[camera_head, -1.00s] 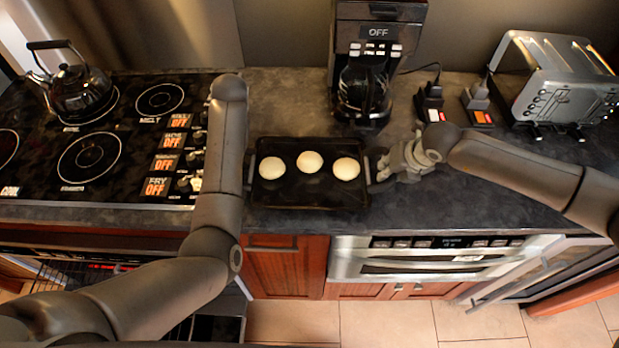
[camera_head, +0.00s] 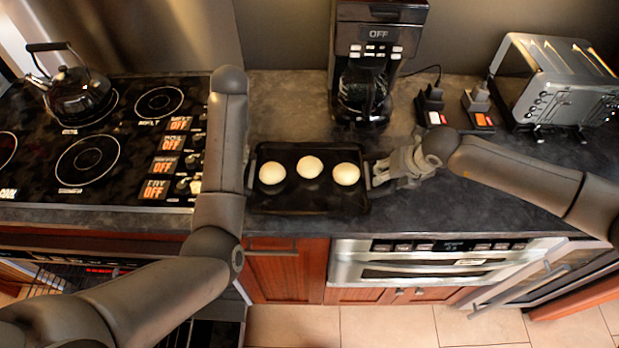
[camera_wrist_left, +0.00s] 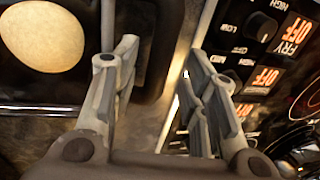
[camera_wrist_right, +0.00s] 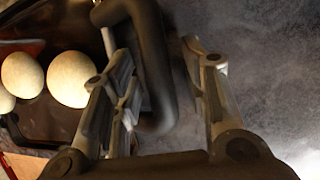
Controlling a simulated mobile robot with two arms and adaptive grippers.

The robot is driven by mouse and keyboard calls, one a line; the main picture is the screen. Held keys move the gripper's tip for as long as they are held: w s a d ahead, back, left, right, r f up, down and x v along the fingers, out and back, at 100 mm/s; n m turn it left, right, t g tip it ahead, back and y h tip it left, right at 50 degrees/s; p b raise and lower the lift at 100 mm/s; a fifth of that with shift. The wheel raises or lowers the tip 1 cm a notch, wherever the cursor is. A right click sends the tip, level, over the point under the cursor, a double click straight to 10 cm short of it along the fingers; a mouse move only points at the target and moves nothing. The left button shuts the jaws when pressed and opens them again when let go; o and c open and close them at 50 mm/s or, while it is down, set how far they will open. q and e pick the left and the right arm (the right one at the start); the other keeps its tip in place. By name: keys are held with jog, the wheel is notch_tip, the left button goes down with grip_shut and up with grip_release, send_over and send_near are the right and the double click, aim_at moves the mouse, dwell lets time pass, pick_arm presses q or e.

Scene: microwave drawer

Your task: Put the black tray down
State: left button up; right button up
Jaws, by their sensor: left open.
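The black tray (camera_head: 310,204) sits level at the counter's front part, carrying three round pale buns (camera_head: 309,167). It looks set down on the counter, though its underside is hidden. My left gripper is hidden behind its own arm in the head view. In the left wrist view my left gripper (camera_wrist_left: 170,75) is open at the tray's left edge, fingers apart. My right gripper (camera_head: 380,172) is at the tray's right end. In the right wrist view its fingers (camera_wrist_right: 160,75) stand apart on either side of the tray's dark handle (camera_wrist_right: 152,50), with a gap on the right.
The stove (camera_head: 105,165) with a kettle (camera_head: 78,90) is left of the tray. A coffee maker (camera_head: 368,75) stands behind it, and a toaster (camera_head: 560,85) is at the back right. Bare counter (camera_head: 440,205) lies to the right.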

jog(key=shift+r, duration=0.1)
pick_arm(q)
jog(key=r, duration=0.4)
jog(key=shift+d, duration=0.4)
pick_arm(e)
jog(key=v, duration=1.1)
jog(key=shift+s+r, duration=0.15)
jog(key=shift+r, duration=0.15)
jog(key=shift+d, duration=0.15)
